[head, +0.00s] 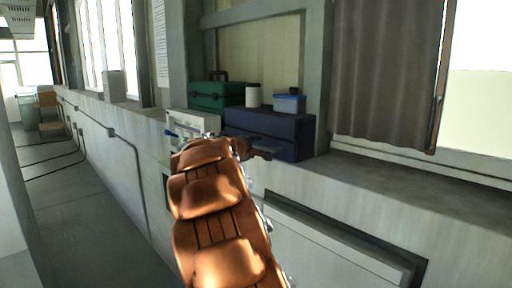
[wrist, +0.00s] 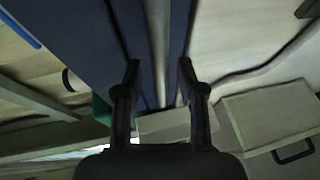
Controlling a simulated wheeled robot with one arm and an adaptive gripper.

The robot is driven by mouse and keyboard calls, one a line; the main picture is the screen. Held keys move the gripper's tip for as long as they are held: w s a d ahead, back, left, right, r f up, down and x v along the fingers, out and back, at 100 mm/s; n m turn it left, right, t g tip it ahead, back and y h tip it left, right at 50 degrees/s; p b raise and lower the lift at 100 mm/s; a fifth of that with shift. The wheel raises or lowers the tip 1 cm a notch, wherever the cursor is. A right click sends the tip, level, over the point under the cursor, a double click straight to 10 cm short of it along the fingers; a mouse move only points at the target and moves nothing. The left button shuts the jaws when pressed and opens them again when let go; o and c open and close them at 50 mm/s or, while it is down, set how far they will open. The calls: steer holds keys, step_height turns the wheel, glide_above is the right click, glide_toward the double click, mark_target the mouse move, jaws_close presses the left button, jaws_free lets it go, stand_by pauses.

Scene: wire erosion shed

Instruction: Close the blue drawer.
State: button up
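The blue drawer unit (head: 300,128) stands on the ledge under the window frame in the head view, and my arm hides part of its front. My gripper (head: 262,147) is at that front. In the wrist view a wide blue face (wrist: 85,40) and a narrow blue strip (wrist: 179,30) lie on either side of a pale grey band. The strip seems to be the drawer's front, standing out from the body. My gripper (wrist: 159,72) is open, its two fingers apart, pointing at the band and strip. I cannot tell whether they touch.
A green case (head: 215,93) stands left of the blue unit. A white canister (head: 253,95) and a blue-lidded tub (head: 289,103) sit on top of it. A pale box (head: 193,122) is at the left. The ledge (head: 400,175) to the right is clear, below a brown curtain (head: 385,75).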

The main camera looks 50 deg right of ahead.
steer(key=v, duration=1)
steer(key=shift+a, duration=0.25)
steer(key=shift+s, duration=0.15)
steer(key=s+a+f+m+g+y, duration=0.15)
steer(key=s+a+f+y, duration=0.35)
steer(key=s+a+f, duration=0.6)
steer(key=s+a+f+m+g+y, duration=0.15)
steer(key=s+a+f+y, duration=0.3)
steer(key=a+f, duration=0.85)
steer(key=s+a+f+y, duration=0.1)
steer(key=s+a+y, duration=0.1)
steer(key=s+a, duration=0.2)
steer(key=s+a+f+n+g+y, duration=0.1)
steer(key=s+a, duration=0.3)
steer(key=a, duration=0.6)
steer(key=s+a+f+g+y, duration=0.1)
steer(key=s+a+f+y, duration=0.1)
steer(key=a, duration=0.6)
steer(key=shift+s+y, duration=0.45)
steer(key=shift+s, duration=0.7)
